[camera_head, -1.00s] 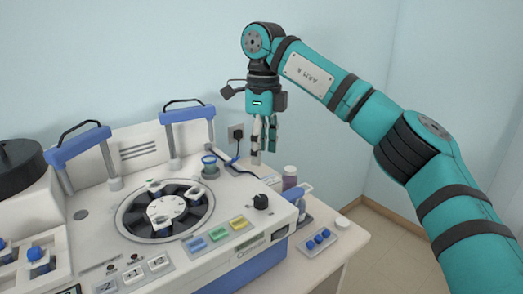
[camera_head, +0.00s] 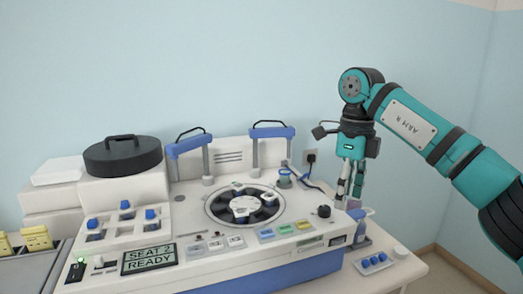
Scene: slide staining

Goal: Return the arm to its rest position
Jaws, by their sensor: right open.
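My right gripper (camera_head: 348,182) hangs pointing down at the right end of the staining machine (camera_head: 330,232). Its fingers are apart and I see nothing held between them. The fingertips overlap the view of a bottle with a purplish label (camera_head: 356,211), which is partly hidden behind them. I cannot tell whether they touch it. My right arm (camera_head: 410,122) reaches in from the right edge, in front of the wall. My left gripper is not in view.
A black round lid (camera_head: 122,157) rests at the left. A small tray with blue caps (camera_head: 374,262) and a white cap (camera_head: 401,251) lie at the right. Wall space above is clear.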

